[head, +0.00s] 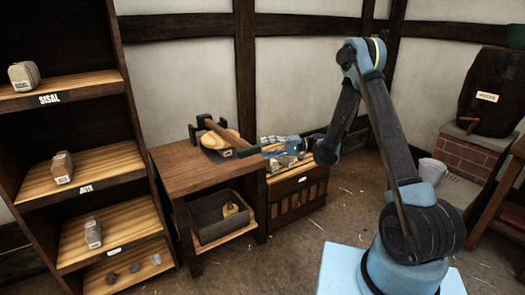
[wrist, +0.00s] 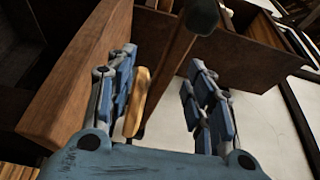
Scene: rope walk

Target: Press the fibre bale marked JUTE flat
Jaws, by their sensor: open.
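A brown bale (head: 62,167) sits on the shelf board lettered JUTE; the tag on its front is too small to read. A pale bale (head: 24,75) sits on the SISAL board above, and a greyish bale (head: 93,231) on the board below. My gripper (head: 285,147) is open, low over the crate at the right of the wooden bench. In the wrist view its two blue fingers (wrist: 162,75) stand apart with no bale between them. A tan piece (wrist: 137,102) shows beside the left finger; I cannot tell if they touch.
The bench (head: 172,158) carries a dark frame with a wooden bar (head: 218,134). A dark bin (head: 218,220) is on its lower shelf. The slatted crate (head: 298,195) stands beside it. A WATER barrel (head: 490,90) on bricks and a pale bucket (head: 432,170) are right. Open floor lies in front.

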